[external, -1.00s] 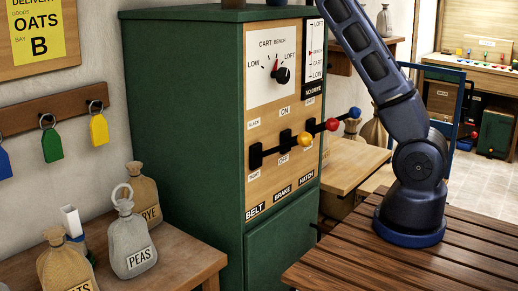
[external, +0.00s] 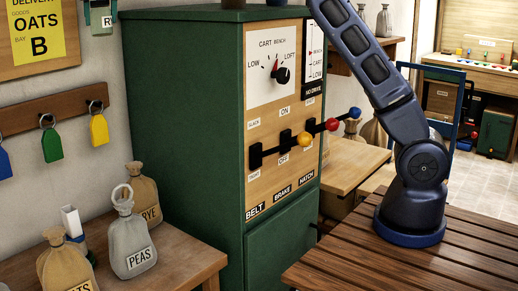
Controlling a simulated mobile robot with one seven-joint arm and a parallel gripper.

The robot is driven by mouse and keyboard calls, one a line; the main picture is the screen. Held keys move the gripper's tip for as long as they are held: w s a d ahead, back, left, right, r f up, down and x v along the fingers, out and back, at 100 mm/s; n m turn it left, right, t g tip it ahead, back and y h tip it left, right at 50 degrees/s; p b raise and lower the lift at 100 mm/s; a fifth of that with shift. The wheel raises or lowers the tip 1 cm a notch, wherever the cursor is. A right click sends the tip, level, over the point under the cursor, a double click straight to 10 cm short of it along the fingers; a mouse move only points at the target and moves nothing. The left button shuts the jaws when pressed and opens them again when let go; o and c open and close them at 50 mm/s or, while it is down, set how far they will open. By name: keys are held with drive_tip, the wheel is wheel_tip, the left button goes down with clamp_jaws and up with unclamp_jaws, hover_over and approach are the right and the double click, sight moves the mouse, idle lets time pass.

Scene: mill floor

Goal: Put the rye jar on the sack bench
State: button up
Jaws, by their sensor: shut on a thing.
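The rye jar (external: 103,23), a pale jar with a label of which "RY" shows, hangs at the top edge, left of the green cabinet. My gripper (external: 101,11) is shut on it, with a teal finger on each side. The top of the jar and most of the gripper are cut off by the frame. The wooden bench with sacks (external: 190,262) stands at the lower left, well below the jar. It holds a brown rye sack (external: 143,190), a grey peas sack (external: 130,240) and a tan oats sack (external: 62,265).
The green cabinet (external: 185,130) stands right of the sacks, with a dial and levers (external: 305,139) sticking out. A rack with coloured tags (external: 52,145) hangs on the wall above the bench. The bench's front right part looks bare. A white holder (external: 70,220) stands behind the oats sack.

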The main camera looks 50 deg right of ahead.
drive_tip(key=s+a+f+n, duration=0.1)
drive_tip(key=s+a+f, duration=0.45)
drive_tip(key=f, duration=0.45)
drive_tip(key=s+a+f+n+y, duration=0.1)
drive_tip(key=s+a+f+n, duration=0.1)
drive_tip(key=s+a+f, duration=0.55)
drive_tip(key=s+a+f+n, duration=0.1)
drive_tip(key=s+a+f, duration=0.3)
drive_tip(key=f, duration=0.7)
drive_tip(key=s+d+f+n+y, duration=0.2)
drive_tip(key=s+f+n, duration=0.1)
drive_tip(key=s+f, duration=1.8)
drive_tip(key=m+h, duration=0.2)
drive_tip(key=m, duration=0.3)
hover_over(173, 247)
drive_tip(key=f, duration=0.7)
drive_tip(key=shift+s+a+f, duration=0.2)
drive_tip(key=shift+s+a, duration=0.05)
drive_tip(key=shift+s, duration=0.05)
drive_tip(key=shift+w+d+f+m+h, duration=0.15)
drive_tip(key=shift+w+f+m+h, duration=0.1)
drive_tip(key=shift+w+m+h, duration=0.05)
drive_tip(key=shift+f, duration=1.5)
